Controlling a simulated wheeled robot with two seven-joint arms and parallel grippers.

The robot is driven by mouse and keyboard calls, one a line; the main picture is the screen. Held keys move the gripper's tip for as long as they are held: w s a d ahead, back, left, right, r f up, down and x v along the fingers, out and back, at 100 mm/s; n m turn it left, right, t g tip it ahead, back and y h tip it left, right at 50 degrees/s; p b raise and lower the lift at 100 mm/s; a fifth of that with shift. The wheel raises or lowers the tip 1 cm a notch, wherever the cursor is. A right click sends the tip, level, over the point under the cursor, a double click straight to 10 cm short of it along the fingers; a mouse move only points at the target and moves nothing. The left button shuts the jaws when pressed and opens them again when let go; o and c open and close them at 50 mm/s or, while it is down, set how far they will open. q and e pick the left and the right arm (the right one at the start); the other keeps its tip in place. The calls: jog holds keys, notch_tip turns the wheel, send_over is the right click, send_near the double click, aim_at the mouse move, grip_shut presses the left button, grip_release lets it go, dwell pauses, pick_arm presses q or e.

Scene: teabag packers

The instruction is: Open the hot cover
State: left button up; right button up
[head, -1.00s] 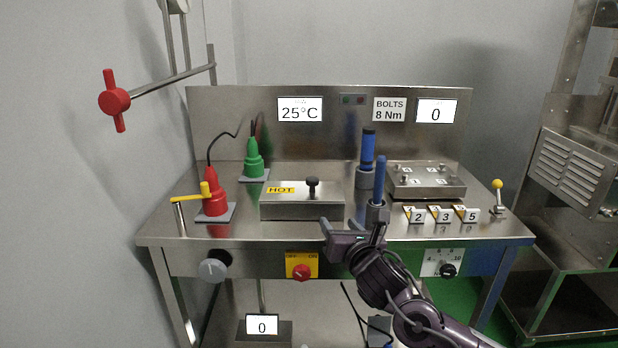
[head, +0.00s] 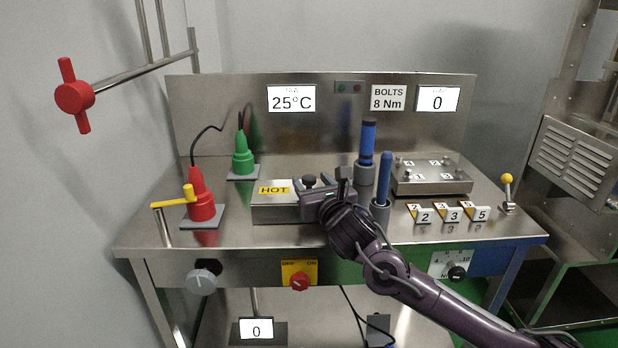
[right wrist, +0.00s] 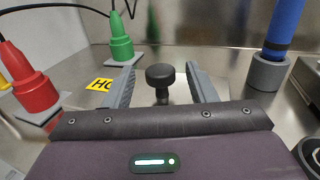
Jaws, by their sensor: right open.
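The hot cover (head: 270,213) is a flat metal box lid with a yellow HOT label, on the steel table left of centre. Its black knob (head: 309,180) stands up from the top; it also shows in the right wrist view (right wrist: 160,76). My right gripper (head: 311,183) is open at the cover, its fingers (right wrist: 160,84) on either side of the knob with gaps visible between. The gripper body hides the right part of the cover. My left gripper is not in view.
A red plug (head: 201,200) and a green plug (head: 240,158) stand left of the cover. Blue-handled tools (head: 384,180) stand close to the right, near my wrist. Numbered blocks (head: 450,214) and a bolted plate (head: 432,182) lie farther right.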

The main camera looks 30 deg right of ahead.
jog(key=shift+x, duration=1.2)
jog(key=shift+c, duration=0.4)
grip_shut()
